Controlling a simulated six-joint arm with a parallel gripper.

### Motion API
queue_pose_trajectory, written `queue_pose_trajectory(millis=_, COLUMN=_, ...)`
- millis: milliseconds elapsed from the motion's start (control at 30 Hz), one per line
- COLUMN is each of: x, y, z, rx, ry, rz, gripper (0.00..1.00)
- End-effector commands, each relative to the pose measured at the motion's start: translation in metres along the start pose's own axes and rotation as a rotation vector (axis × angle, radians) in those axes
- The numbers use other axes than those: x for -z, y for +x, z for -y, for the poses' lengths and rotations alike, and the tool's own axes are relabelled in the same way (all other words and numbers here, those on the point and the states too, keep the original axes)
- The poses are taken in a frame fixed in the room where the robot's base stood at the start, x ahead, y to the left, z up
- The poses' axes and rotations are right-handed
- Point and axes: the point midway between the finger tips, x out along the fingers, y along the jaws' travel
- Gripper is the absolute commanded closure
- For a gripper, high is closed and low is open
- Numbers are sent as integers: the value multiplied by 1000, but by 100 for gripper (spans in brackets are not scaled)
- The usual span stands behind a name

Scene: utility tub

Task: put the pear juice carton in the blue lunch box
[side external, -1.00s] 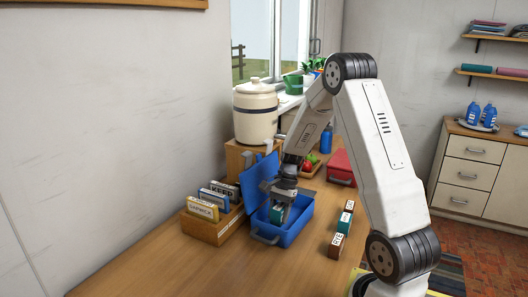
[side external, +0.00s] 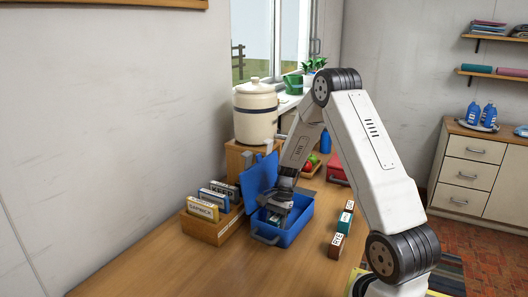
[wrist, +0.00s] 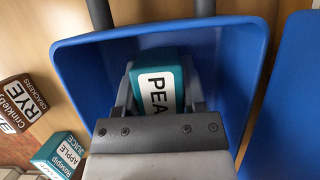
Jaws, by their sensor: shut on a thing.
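The pear juice carton (wrist: 158,88) is teal and white with "PEA" showing in the wrist view. My gripper (wrist: 162,95) is shut on it, with a finger on each side. The carton is inside the blue lunch box (wrist: 75,75), whose walls surround it in the wrist view. In the side view the blue lunch box (side external: 294,231) stands open on the table with its lid (side external: 260,174) raised at the back left. My gripper (side external: 275,217) reaches down into it there, and the carton is mostly hidden. I cannot tell whether the carton touches the floor of the box.
A rye crackers box (side external: 335,246) and an apple juice carton (wrist: 60,155) stand right of the lunch box. A wooden holder with upright packets (side external: 215,230) stands to its left. A red box (side external: 338,170) is behind. The front table is clear.

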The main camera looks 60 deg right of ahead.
Motion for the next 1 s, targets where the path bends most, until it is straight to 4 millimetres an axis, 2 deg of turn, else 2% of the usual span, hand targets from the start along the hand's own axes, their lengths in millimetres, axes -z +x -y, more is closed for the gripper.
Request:
queue_pose_trajectory(millis=367, x=1, y=3, z=0, rx=1, ry=0, rz=-1, gripper=100)
queue_pose_trajectory(millis=400, x=1, y=2, z=0, rx=1, ry=0, rz=-1, gripper=35)
queue_pose_trajectory(millis=467, x=1, y=2, z=0, rx=1, ry=0, rz=-1, gripper=16)
queue_pose_trajectory(millis=500, x=1, y=2, z=0, rx=1, ry=0, rz=-1, gripper=12)
queue_pose_trajectory(millis=1000, x=0, y=-5, z=0, rx=1, ry=-1, rz=-1, gripper=12)
